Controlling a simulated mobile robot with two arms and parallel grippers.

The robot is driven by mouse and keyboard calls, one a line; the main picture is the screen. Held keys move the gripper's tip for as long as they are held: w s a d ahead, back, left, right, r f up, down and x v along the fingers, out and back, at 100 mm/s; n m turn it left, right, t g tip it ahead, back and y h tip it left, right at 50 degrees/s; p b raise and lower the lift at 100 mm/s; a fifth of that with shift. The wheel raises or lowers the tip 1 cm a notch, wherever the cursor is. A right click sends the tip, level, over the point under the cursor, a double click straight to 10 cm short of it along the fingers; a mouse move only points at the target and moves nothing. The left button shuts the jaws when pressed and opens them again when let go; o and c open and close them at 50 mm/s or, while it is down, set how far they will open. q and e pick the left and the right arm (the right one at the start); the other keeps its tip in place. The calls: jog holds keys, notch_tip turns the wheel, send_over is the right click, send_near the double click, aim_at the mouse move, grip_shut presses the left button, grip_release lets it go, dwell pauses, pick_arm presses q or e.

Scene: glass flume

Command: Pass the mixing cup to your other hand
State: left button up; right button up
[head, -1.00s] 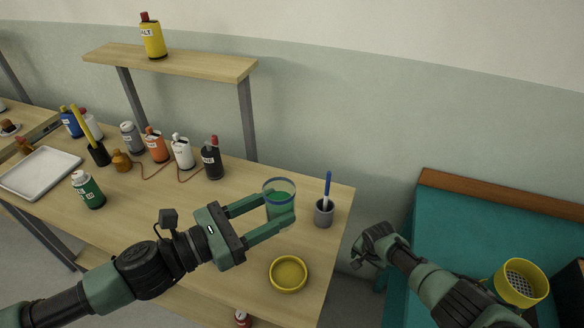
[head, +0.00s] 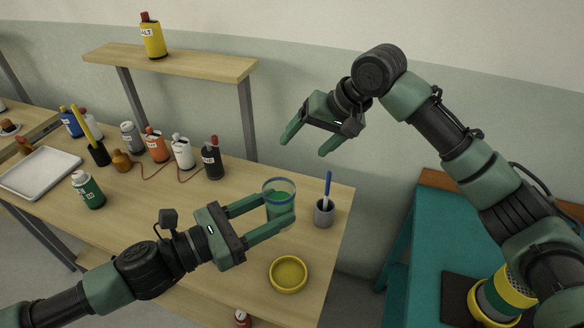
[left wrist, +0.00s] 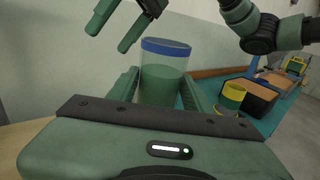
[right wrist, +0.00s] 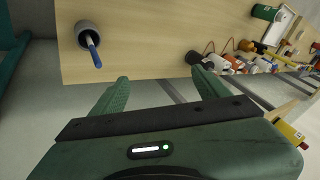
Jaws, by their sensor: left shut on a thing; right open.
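The mixing cup (head: 279,191) is clear with a blue rim band and green contents. It is upright between the fingers of my left gripper (head: 280,209), which is shut on it. In the left wrist view the cup (left wrist: 164,75) stands between the two fingers. My right gripper (head: 305,148) is open and empty, up above and behind the cup, with its fingers pointing down and left. In the right wrist view its fingers (right wrist: 165,85) are apart with nothing between them, and the cup does not show there.
A grey holder (head: 324,214) with a blue-handled tool stands just right of the cup. A yellow dish (head: 289,274) lies in front. Several bottles, including a black one (head: 213,160), stand at the back left. A shelf (head: 170,62) is above. A teal bench (head: 425,270) is at right.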

jog(key=s+a+r+n, duration=0.4)
jog(key=s+r+n, duration=0.1)
jog(key=s, duration=0.3)
pick_arm(q)
jog(key=shift+s+r, duration=0.1)
pick_arm(e)
jog(key=n+h, duration=0.2)
jog(key=n, duration=0.3)
send_near(272, 203)
jog(key=w+f, duration=0.3)
jog(key=shift+g, duration=0.3)
jog(key=x, duration=1.1)
jog(key=shift+w+f, duration=0.1)
jog(key=shift+w, duration=0.25)
jog(key=shift+d, duration=0.1)
jog(key=c, duration=1.4)
pick_arm(q)
jog(key=o, duration=1.6)
pick_arm(e)
jog(key=shift+c, duration=1)
